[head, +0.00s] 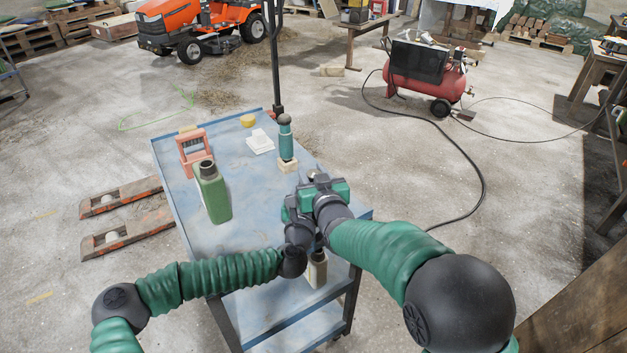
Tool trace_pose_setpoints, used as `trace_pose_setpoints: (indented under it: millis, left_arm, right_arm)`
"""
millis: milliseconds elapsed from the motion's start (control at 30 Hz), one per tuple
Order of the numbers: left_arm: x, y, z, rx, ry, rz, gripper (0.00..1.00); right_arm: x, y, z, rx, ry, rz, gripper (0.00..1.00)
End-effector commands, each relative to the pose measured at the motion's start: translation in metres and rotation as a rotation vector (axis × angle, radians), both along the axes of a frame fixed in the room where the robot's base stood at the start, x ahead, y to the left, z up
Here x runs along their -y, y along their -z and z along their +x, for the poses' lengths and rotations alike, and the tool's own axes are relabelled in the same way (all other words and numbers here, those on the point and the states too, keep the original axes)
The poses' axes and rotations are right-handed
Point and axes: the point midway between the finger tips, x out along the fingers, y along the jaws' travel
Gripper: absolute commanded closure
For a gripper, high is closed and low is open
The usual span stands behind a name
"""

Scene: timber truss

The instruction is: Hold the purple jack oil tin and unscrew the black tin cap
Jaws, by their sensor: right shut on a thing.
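I cannot make out a purple tin or its black cap; the two grippers and wrists cover that part of the blue cart top. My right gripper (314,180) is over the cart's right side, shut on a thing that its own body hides. My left gripper (299,208) is close beside it, just to the left and nearer to me. Its fingers are hidden, so I cannot tell whether it is open or holds anything.
The blue cart (255,215) carries a green canister (213,192), a salmon-coloured frame (193,150), a teal bottle (285,138), a white block (260,142) and a yellow piece (248,120). A cream container (317,273) shows below the near edge. A red compressor (425,86) stands beyond.

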Motion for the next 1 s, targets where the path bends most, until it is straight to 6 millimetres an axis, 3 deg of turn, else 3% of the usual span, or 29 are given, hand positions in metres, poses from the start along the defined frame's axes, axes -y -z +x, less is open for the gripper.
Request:
trace_pose_setpoints:
  millis: [33,200,233,400,633,733,1000]
  left_arm:
    - [0.0057,-0.0021,-0.0022,0.006,0.01,0.008,1.0]
    - [0.0057,-0.0022,-0.0022,0.007,0.01,0.008,1.0]
    - [0.0056,-0.0022,-0.0022,0.007,0.01,0.007,1.0]
    - [0.005,-0.0022,-0.002,0.005,0.01,0.006,1.0]
    - [0.0041,-0.002,-0.0017,0.005,0.008,0.005,1.0]
    - [0.0037,-0.0019,-0.0017,0.004,0.008,0.005,1.0]
    - [0.0027,-0.0018,-0.0011,0.004,0.005,0.004,1.0]
  right_arm:
    - [-0.0094,0.0034,-0.0034,-0.007,-0.016,0.001,1.0]
    - [-0.0074,0.0031,-0.0024,-0.006,-0.053,-0.001,1.0]
    - [-0.0096,0.0031,-0.0032,-0.006,-0.053,0.0,0.63]
    - [-0.0096,0.0026,-0.0032,-0.005,-0.052,0.0,0.41]
    - [-0.009,0.002,-0.0031,-0.004,-0.051,0.001,0.4]
    - [-0.0088,0.0018,-0.0031,-0.003,-0.05,0.001,0.27]
    - [-0.0081,0.0008,-0.0028,-0.002,-0.049,0.001,0.27]
